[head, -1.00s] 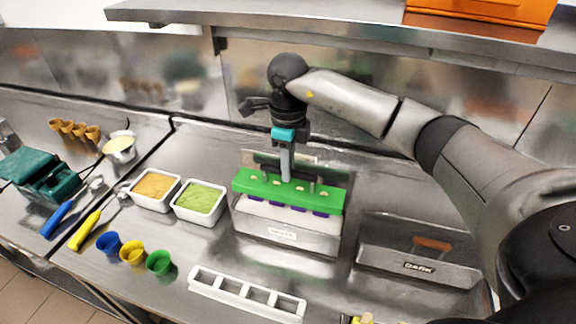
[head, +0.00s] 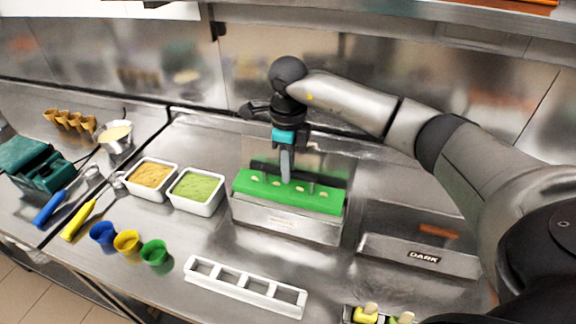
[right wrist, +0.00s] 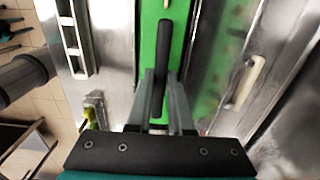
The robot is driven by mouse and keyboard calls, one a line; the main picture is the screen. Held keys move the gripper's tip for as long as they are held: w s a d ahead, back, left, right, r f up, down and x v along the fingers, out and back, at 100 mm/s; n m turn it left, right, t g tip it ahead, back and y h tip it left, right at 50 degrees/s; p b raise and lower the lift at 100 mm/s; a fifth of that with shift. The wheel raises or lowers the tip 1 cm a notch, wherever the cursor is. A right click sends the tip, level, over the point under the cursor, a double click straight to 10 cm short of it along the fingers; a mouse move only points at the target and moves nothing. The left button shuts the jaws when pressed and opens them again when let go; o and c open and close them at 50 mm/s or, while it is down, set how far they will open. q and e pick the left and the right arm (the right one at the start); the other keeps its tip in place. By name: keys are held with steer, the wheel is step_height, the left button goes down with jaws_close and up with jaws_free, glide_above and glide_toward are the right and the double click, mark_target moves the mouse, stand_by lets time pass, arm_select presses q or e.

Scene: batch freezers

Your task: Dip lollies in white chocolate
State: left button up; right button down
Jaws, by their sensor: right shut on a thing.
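My right gripper (head: 286,172) is shut on the black handle of a green lolly holder (head: 318,203). The holder is low over a steel bin (head: 285,223), its front edge close to the bin's rim. Pale stick ends show on top of the holder. The lolly bodies and the bin's contents are hidden beneath it. In the right wrist view the fingers (right wrist: 160,110) close around the black handle (right wrist: 163,75) above the green holder (right wrist: 152,35). My left gripper is not in view.
A bin labelled DARK (head: 421,257) stands to the right. A white slotted rack (head: 245,287) lies in front. Tubs of tan (head: 151,174) and green (head: 196,187) filling stand left. Yellow and green lollies (head: 366,314) show at the bottom edge. Small coloured cups (head: 127,243) stand front left.

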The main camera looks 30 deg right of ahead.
steer(key=shift+f+b, duration=0.85)
steer(key=shift+f, duration=0.4)
steer(key=shift+r, duration=0.15)
stand_by(0.8)
steer(key=shift+r+p, duration=2.7)
steer(key=shift+r, duration=0.9)
step_height(320, 180, up, 5)
steer(key=p, duration=0.3)
